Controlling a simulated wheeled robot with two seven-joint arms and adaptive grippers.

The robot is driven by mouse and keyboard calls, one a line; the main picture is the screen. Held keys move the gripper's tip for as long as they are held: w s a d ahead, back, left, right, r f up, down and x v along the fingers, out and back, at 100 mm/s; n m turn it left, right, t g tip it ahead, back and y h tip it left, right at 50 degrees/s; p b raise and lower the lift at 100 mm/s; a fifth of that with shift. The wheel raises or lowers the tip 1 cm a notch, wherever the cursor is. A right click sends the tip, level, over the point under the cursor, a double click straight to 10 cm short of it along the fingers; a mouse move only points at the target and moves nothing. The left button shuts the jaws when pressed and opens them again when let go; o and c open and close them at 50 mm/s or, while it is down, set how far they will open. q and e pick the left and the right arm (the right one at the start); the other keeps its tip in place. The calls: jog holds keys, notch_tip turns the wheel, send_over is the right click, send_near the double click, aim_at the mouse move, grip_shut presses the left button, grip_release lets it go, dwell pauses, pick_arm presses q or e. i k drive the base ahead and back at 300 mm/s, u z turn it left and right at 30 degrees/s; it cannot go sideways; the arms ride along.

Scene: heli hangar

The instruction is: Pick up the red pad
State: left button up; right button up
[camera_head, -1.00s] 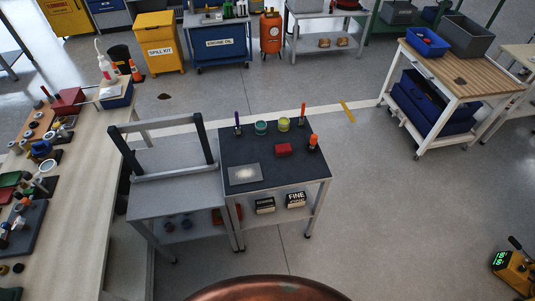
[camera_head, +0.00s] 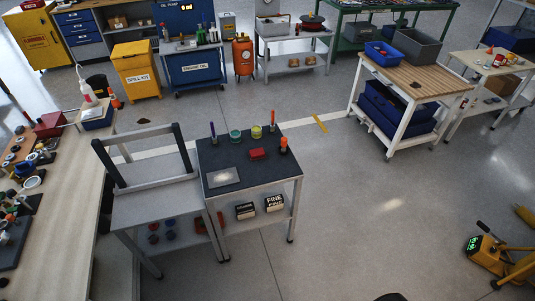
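The red pad (camera_head: 257,153) is a small red block lying on the dark top of a grey metal cart (camera_head: 238,172) near the middle of the view. Behind it stand a teal jar (camera_head: 236,135) and a yellow-green jar (camera_head: 256,131). Neither of my grippers shows in the head view.
A frame stand (camera_head: 150,205) adjoins the cart's left side. A long cluttered workbench (camera_head: 70,215) runs along the left. A wooden-topped cart (camera_head: 420,75) stands at back right. A yellow machine (camera_head: 487,250) is at lower right. The floor right of the cart is clear.

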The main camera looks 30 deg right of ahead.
aim_at(256, 154)
jog(key=z, duration=0.75)
jog(key=i, duration=1.15)
jog(key=u, duration=0.25)
